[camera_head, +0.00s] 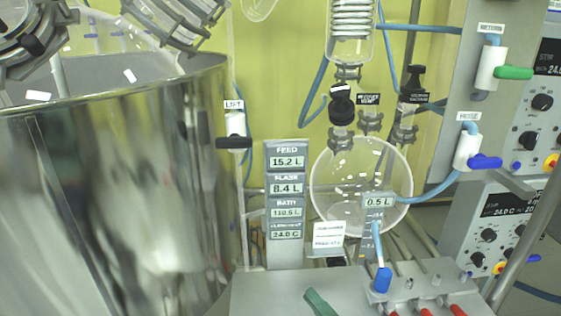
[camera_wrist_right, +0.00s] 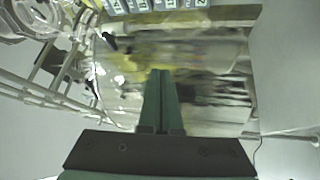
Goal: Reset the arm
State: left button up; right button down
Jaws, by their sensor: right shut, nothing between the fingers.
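My right gripper (camera_head: 318,302) shows as a dark green fingertip at the bottom edge of the head view, in front of the grey bench top. In the right wrist view my right gripper (camera_wrist_right: 161,73) has its two green fingers together, with nothing between them. The rest of the right arm is out of the head view. My left gripper is in neither view.
A large shiny metal vessel (camera_head: 120,190) fills the left. A round glass flask (camera_head: 345,190) hangs right of the display column (camera_head: 287,205). Blue-handled (camera_head: 381,281) and red-handled valves stand at the bench's front. Control boxes (camera_head: 487,228) stand at the right.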

jog(key=s+d+f+m+h, duration=0.1)
jog(key=d+f+m+h, duration=0.2)
jog(key=f+m, duration=0.3)
jog(key=s+d+f+m+h, duration=0.2)
jog(key=d+f+m+h, duration=0.15)
jog(key=f+m, duration=0.2)
jog(key=s+d+f+m+g+h, duration=0.2)
jog(key=s+f+m+g, duration=0.1)
jog(key=s+f+m, duration=0.2)
jog(key=s+d+f+m+g+h+p, duration=0.1)
jog(key=s+f+m+g, duration=0.3)
jog(key=s+f, duration=0.4)
jog(key=shift+d+f+m+h, duration=0.35)
jog(key=shift+f+m+h, duration=0.15)
jog(key=shift+f, duration=0.35)
